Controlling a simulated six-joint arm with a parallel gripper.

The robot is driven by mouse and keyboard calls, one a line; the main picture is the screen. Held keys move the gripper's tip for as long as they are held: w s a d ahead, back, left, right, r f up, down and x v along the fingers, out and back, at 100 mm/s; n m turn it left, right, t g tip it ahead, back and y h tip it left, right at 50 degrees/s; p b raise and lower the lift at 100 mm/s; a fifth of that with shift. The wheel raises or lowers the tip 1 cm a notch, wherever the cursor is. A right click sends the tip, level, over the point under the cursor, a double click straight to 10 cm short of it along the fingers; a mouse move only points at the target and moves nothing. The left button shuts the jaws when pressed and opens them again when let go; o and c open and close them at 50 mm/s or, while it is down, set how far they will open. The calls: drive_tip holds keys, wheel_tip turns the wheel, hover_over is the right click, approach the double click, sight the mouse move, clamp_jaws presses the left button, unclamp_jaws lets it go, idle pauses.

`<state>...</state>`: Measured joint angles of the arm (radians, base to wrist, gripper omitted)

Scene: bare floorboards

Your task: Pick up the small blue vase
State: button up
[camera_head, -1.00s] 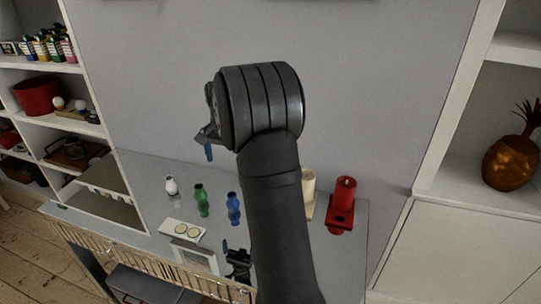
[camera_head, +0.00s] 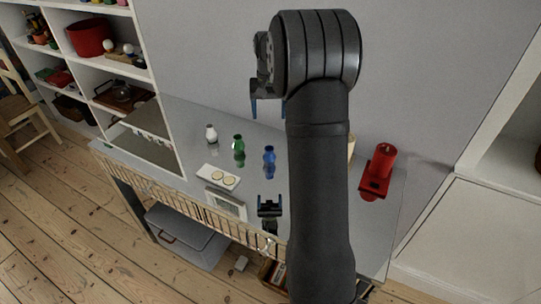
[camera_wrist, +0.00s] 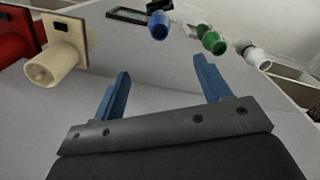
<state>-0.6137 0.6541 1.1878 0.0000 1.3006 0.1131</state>
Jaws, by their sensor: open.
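The small blue vase (camera_head: 269,155) stands upright on the glossy grey table top (camera_head: 180,112), right of a green vase (camera_head: 238,147) and a white vase (camera_head: 211,134). My gripper (camera_head: 269,106) is open and empty, fingers pointing down, above the table; in the head view it appears above the blue vase. In the wrist view the blue vase (camera_wrist: 160,25) is at top centre, beyond the spread blue fingers (camera_wrist: 163,88) and apart from them. The green vase (camera_wrist: 212,40) and white vase (camera_wrist: 254,54) are to its right.
A red candle on a red holder (camera_head: 378,172) stands at the table's right. A cream candle (camera_wrist: 58,62) is mostly hidden by my arm in the head view.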

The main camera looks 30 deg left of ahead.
drive_tip(key=n, duration=0.3)
approach(269, 148)
drive_tip(key=f, duration=0.6)
drive_tip(key=shift+w+f, duration=0.2)
drive_tip(key=shift+f, duration=0.15)
drive_tip(key=shift+s+d+f, duration=0.1)
drive_tip(key=shift+s+f, duration=0.05)
drive_tip(key=shift+f, duration=1.2)
drive_tip(key=shift+s+f, duration=0.1)
drive_tip(key=shift+f, duration=1.2)
drive_tip(key=c, duration=1.1)
